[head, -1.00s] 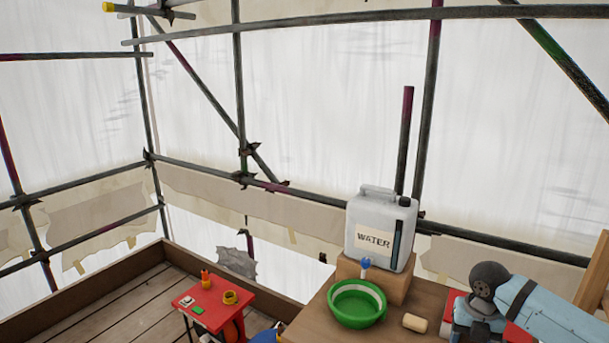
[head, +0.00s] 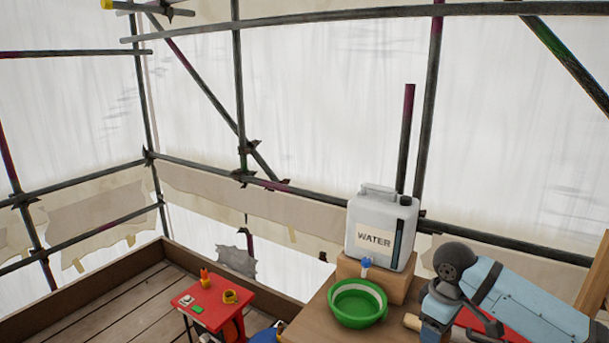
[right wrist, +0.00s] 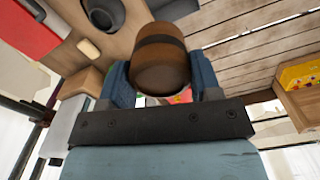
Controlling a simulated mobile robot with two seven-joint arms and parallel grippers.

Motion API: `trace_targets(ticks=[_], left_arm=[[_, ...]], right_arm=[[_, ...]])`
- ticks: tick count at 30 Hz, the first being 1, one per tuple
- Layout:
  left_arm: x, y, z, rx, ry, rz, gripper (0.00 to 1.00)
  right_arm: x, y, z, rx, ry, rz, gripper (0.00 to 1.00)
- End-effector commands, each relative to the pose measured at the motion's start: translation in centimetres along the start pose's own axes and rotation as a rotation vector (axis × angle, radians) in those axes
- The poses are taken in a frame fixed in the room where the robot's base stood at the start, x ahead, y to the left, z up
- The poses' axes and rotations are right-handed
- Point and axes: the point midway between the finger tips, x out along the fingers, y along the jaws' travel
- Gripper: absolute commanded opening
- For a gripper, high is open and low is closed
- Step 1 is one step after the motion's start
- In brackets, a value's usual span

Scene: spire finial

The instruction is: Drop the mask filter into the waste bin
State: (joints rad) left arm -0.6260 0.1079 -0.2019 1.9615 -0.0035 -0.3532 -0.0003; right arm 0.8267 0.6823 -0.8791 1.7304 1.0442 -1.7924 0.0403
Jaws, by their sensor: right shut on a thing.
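In the right wrist view my right gripper (right wrist: 162,80) is shut on a brown round body with a darker band (right wrist: 160,58), which I take to be the mask filter. The blue fingers press on its two sides. In the head view my right arm comes in from the right, over the wooden table, and its gripper is not visible there. A dark grey round thing (right wrist: 103,14) lies at the top of the right wrist view, cut by the frame edge; I cannot tell what it is. I cannot make out the waste bin for certain. My left gripper is not in view.
The wooden table (head: 318,325) bears a green basin (head: 357,303) and a water canister (head: 381,230) on a wooden block (head: 400,287). A low red table (head: 213,303) with small items stands left. Scaffold poles and sheeting close the back.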

Motion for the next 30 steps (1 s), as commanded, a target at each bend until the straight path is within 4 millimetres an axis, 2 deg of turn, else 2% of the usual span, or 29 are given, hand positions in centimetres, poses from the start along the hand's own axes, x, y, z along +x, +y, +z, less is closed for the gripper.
trace_targets(ticks=[6,12,18,30], left_arm=[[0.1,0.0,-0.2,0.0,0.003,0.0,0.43],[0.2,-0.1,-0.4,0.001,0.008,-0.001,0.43],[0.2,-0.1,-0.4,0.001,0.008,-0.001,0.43],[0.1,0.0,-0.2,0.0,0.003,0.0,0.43]], right_arm=[[-1.1,-1.5,-1.0,0.416,0.002,0.003,0.34],[-1.7,-2.3,-1.5,0.663,0.001,0.006,0.34],[-1.9,-2.5,-1.6,0.747,0.001,0.007,0.34],[-1.9,-2.5,-1.6,0.749,0.001,0.007,0.34]])
